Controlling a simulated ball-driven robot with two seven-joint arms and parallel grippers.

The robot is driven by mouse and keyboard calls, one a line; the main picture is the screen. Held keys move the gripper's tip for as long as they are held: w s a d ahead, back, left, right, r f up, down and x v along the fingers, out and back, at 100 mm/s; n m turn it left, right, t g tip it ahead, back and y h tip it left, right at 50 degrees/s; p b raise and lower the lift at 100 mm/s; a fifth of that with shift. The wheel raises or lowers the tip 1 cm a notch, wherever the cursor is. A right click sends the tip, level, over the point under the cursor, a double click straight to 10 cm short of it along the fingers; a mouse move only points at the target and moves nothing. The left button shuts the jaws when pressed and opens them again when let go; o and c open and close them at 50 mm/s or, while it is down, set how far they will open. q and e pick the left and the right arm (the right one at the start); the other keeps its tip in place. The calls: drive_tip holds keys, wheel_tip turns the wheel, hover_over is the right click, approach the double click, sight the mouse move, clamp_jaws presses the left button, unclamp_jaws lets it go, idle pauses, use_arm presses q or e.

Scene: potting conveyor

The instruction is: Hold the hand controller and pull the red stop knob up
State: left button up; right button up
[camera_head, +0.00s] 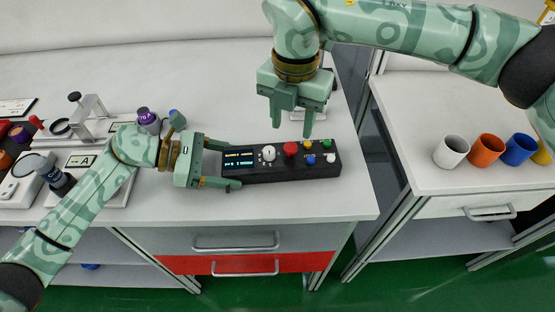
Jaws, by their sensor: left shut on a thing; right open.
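The hand controller (262,176) is a long black box lying on the white table near its front edge. It has a lit display, a white dial, the red stop knob (291,148) and several small coloured buttons. My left gripper (230,165) comes in from the left and is shut on the controller's left end. My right gripper (291,131) points down above the controller, with its open fingers over the red knob's area and the knob in plain sight just below. I cannot tell the exact height gap between fingers and knob.
Lab devices and a purple-topped vial (147,119) stand on the table at the left. A small white object (304,115) lies behind my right gripper. A second table (432,180) at the right, across a gap, carries several coloured cups.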

drive_tip(key=shift+r, duration=0.1)
use_arm(q)
drive_tip(key=o, duration=0.9)
